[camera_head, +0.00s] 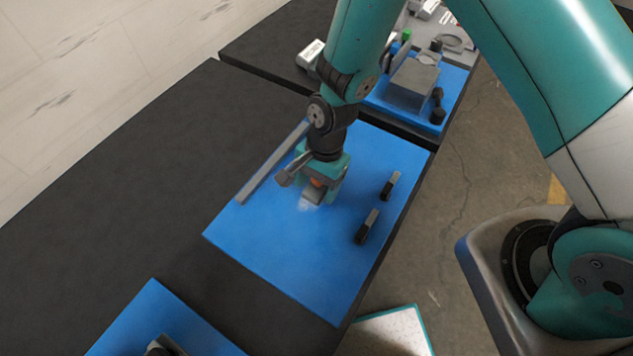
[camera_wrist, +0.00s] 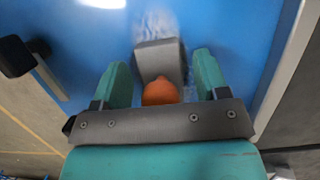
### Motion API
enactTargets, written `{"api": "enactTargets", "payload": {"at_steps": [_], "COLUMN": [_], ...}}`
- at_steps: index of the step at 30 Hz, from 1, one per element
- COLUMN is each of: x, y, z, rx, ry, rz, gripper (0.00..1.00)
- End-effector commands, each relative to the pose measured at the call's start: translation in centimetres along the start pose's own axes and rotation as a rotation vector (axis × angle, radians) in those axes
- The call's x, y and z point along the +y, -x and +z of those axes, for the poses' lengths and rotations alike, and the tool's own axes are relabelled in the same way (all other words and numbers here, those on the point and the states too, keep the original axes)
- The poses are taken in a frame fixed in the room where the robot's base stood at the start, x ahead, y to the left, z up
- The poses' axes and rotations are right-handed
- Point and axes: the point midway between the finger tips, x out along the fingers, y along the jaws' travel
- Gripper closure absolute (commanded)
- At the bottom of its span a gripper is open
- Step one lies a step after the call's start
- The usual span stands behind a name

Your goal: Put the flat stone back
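A grey block with an orange knob-like part stands under my gripper, and I take it for the flat stone (camera_wrist: 160,57). In the head view only a bit of this flat stone (camera_head: 314,192) shows below the gripper. My gripper (camera_wrist: 161,78) is open, with one teal finger on each side of the orange part and visible gaps to both. In the head view my gripper (camera_head: 318,190) is low over the middle blue mat (camera_head: 290,262). A pale, blurry patch (camera_wrist: 154,22) lies on the mat around the block. Whether the block touches the mat is unclear.
A long grey bar (camera_head: 270,165) lies along the mat's left edge. Two dark-and-light pieces (camera_head: 391,185) (camera_head: 366,226) are at its right. A grey machine block (camera_head: 412,82) stands on the back mat. A dark object (camera_head: 165,346) is on the front mat. The mat's front is clear.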

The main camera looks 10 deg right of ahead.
Motion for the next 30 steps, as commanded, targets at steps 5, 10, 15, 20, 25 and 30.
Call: {"api": "enactTargets", "payload": {"at_steps": [5, 10, 15, 20, 25, 30], "x": [0.0, -0.1, -0.1, -0.1, -0.1, 0.2], "y": [0.1, 1.5, 4.8, 8.4, 11.1, 13.1], "z": [0.0, 0.0, 0.0, 0.0, 0.0, 0.4], "rx": [0.0, 0.001, 0.002, 0.003, 0.001, 0.001], "ry": [0.0, 0.0, 0.0, 0.0, 0.0, 0.038], "rz": [0.0, -0.004, -0.006, -0.006, -0.004, -0.011], "gripper": [0.32, 0.32, 0.32, 0.32, 0.32, 0.32]}}
